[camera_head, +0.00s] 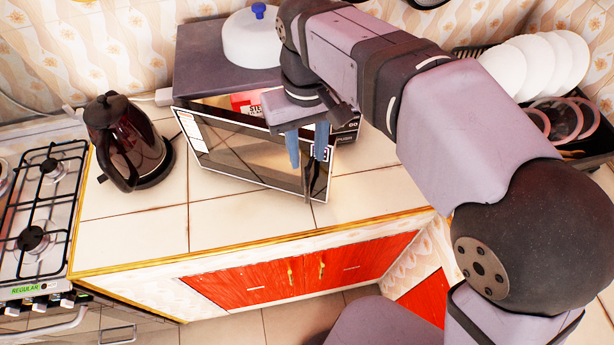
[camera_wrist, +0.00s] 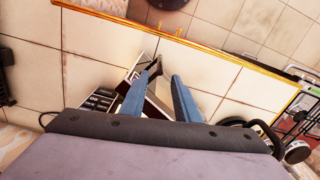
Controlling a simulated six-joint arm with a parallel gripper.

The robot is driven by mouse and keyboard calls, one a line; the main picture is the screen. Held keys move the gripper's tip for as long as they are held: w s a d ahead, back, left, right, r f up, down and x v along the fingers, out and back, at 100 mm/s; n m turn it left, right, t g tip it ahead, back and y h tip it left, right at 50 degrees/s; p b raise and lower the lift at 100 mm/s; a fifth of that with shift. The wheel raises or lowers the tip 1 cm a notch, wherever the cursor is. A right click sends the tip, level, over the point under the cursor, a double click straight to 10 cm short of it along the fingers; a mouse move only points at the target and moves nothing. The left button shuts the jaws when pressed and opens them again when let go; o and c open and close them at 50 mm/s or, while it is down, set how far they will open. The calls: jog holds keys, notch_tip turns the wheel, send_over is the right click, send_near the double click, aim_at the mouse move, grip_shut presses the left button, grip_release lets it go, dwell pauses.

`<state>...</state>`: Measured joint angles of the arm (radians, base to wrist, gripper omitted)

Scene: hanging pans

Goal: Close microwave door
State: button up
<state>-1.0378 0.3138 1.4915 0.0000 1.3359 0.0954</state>
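The dark microwave (camera_head: 200,62) stands on the tiled counter against the wall. Its door (camera_head: 235,152) is swung partly open toward the front, with its free edge at the right and a dark handle (camera_head: 311,183) there. My gripper (camera_head: 307,150) points down at this free edge, its two blue fingers spread apart. In the wrist view my gripper (camera_wrist: 159,77) has the dark handle (camera_wrist: 155,66) just beyond and between its fingertips. The door's edge runs between the fingers; I cannot tell whether they touch it. The keypad (camera_wrist: 100,98) lies left of the fingers.
A white dome lid (camera_head: 252,42) with a blue knob sits on the microwave. A dark kettle (camera_head: 125,140) stands left of the door, beside the gas stove (camera_head: 40,205). A dish rack with plates (camera_head: 540,65) is at the right. The counter before the door is clear.

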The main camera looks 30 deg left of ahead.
aim_at(307, 180)
notch_tip(307, 180, down, 10)
jog(key=shift+p, duration=0.7)
grip_shut()
